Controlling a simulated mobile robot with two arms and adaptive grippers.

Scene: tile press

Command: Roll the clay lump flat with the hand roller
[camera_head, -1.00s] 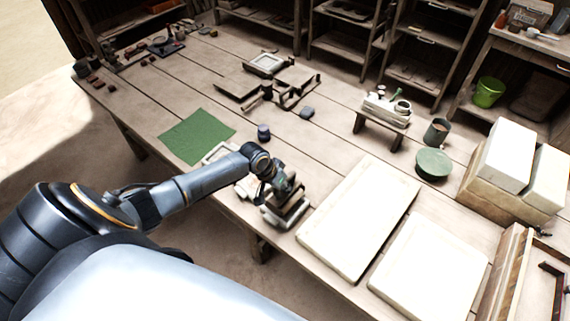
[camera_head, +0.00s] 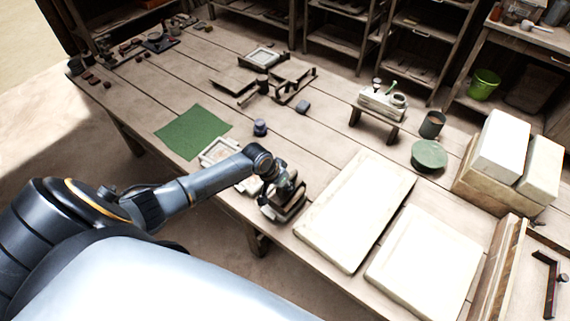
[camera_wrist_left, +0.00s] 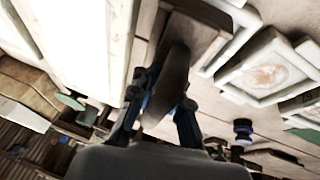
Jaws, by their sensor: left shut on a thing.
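My left gripper (camera_head: 279,189) is low over the front edge of the table, just left of the pale slabs. In the left wrist view its fingers (camera_wrist_left: 162,100) are closed around a dark grey rounded piece (camera_wrist_left: 176,72), which looks like the hand roller's handle. The roller's body is mostly hidden, and I cannot tell whether it is lifted from the brown wooden piece (camera_head: 293,207) below. A pinkish-brown round patch (camera_wrist_left: 270,76) lies inside a white square frame (camera_wrist_left: 236,72) in the wrist view; I cannot tell whether it is the clay lump. My right gripper is out of view.
Two pale slabs (camera_head: 352,215) lie right of the gripper. A green cloth (camera_head: 193,132), a dark blue knob (camera_head: 260,127) and a grey block (camera_head: 303,107) lie farther back. A green disc (camera_head: 429,155) and white blocks (camera_head: 501,143) stand right. The table's middle is mostly clear.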

